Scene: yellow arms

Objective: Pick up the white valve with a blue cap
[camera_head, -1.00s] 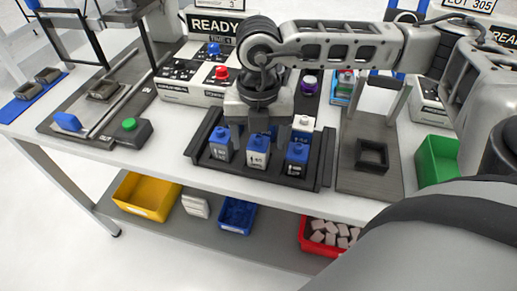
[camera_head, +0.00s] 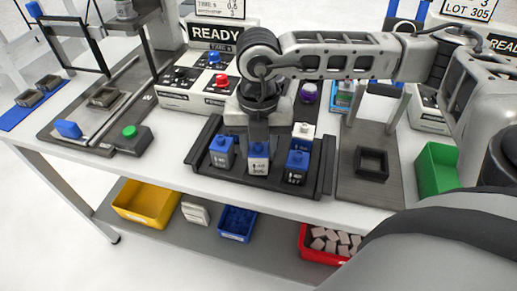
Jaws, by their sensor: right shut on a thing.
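My right gripper (camera_head: 258,139) reaches down over the black tray (camera_head: 208,132) and is shut on the white valve with a blue cap (camera_head: 258,161). The fingers cover most of its cap. The valve is upright in the middle of the tray's front row; I cannot tell whether it is clear of the tray floor. A blue valve (camera_head: 221,153) stands to its left and another blue valve (camera_head: 296,167) to its right. A blue valve with a white cap (camera_head: 303,131) stands behind the right one. My left gripper is not in view.
A button box with a red button (camera_head: 221,81) stands behind the tray. A green-button box (camera_head: 130,138) is at the left. A dark fixture (camera_head: 371,163) and a green bin (camera_head: 437,170) are at the right. Yellow (camera_head: 147,203), blue and red bins are on the shelf below.

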